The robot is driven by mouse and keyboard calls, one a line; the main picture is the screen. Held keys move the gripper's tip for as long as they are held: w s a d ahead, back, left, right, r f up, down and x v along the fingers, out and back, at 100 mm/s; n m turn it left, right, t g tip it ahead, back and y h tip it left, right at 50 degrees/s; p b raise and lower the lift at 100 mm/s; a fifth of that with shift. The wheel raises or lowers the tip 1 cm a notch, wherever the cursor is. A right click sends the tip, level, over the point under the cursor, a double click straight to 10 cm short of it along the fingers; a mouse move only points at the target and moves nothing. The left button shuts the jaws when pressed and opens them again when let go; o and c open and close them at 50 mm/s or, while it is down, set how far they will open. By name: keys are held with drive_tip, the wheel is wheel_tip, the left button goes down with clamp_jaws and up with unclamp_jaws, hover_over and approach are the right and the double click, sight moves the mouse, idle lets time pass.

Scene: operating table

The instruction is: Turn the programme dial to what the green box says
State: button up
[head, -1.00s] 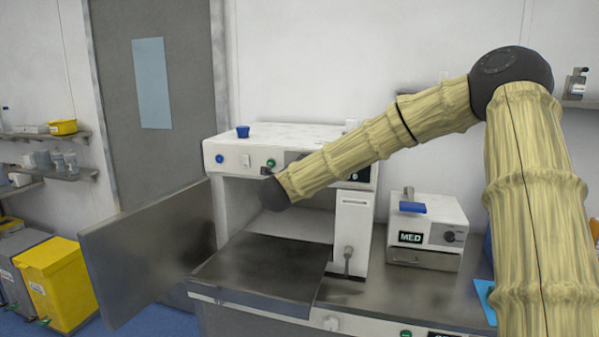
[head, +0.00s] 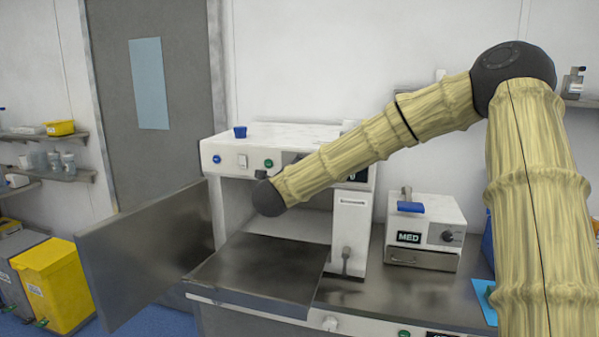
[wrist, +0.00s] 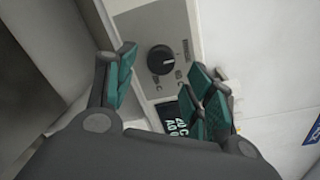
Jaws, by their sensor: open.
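A round black dial (wrist: 161,59) with a pale pointer line sits on a light panel (wrist: 135,22) in the wrist view. Small temperature labels ending in C are printed beside it, too small to read surely. My gripper (wrist: 163,72) is open, with its teal fingers apart on either side of the dial in the picture. I cannot tell whether they touch it. A dark display with pale green text (wrist: 175,120) is partly covered by the right fingers, so its words are cut off. In the head view my arm hides the gripper and part of the white machine's front panel (head: 228,157).
The white machine's metal door (head: 150,248) stands open at left, with a metal shelf (head: 258,272) in front. A smaller white unit (head: 425,212) with a MED display (head: 409,237) and its own knob (head: 448,237) stands right. Yellow bin (head: 52,285) at far left.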

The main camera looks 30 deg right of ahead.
drive_tip(key=v, duration=0.9)
drive_tip(key=shift+s+a, duration=0.1)
